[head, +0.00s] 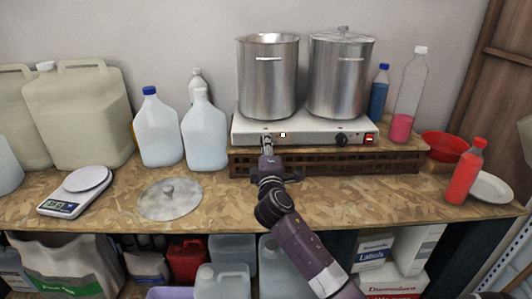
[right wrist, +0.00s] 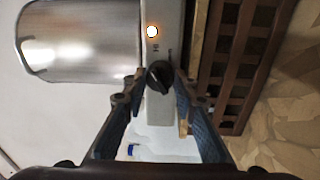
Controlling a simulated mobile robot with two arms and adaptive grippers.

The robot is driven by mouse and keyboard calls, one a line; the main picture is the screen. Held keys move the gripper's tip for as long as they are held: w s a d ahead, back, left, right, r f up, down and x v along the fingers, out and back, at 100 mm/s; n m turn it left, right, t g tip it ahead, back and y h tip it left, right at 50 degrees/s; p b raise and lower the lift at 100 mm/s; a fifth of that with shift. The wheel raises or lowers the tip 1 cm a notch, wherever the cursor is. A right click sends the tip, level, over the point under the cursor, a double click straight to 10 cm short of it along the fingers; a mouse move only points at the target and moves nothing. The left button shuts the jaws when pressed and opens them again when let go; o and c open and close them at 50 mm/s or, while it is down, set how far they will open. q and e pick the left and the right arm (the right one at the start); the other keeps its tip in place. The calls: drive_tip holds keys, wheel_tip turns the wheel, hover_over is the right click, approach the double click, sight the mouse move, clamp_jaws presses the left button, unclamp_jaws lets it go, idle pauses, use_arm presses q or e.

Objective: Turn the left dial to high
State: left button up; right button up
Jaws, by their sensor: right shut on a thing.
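The white two-burner hot plate (head: 310,128) carries two steel pots. My right gripper (head: 267,144) is at the left end of its front panel and hides the left dial in the head view. In the right wrist view the black left dial (right wrist: 159,76) sits between the two fingertips, and the gripper is shut on it. A small light (right wrist: 152,32) beside this dial glows; it also shows in the head view (head: 283,135). The right dial (head: 341,140) is black and untouched. The dial's exact setting is hard to read. My left gripper is not in view.
The hot plate rests on a brown slatted crate (head: 400,162). The left pot (head: 268,85) and lidded right pot (head: 338,85) stand close above the panel. A red switch (head: 369,138) is at the right. White jugs (head: 205,140) and a loose lid (head: 170,199) are left.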

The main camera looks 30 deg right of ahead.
drive_tip(key=shift+f+m+b, duration=0.15)
drive_tip(key=shift+m+b, duration=0.5)
drive_tip(key=shift+m, duration=0.55)
drive_tip(key=o, duration=1.2)
drive_tip(key=shift+s, duration=0.1)
drive_tip(key=shift+c, duration=0.2)
drive_tip(key=v, duration=1.2)
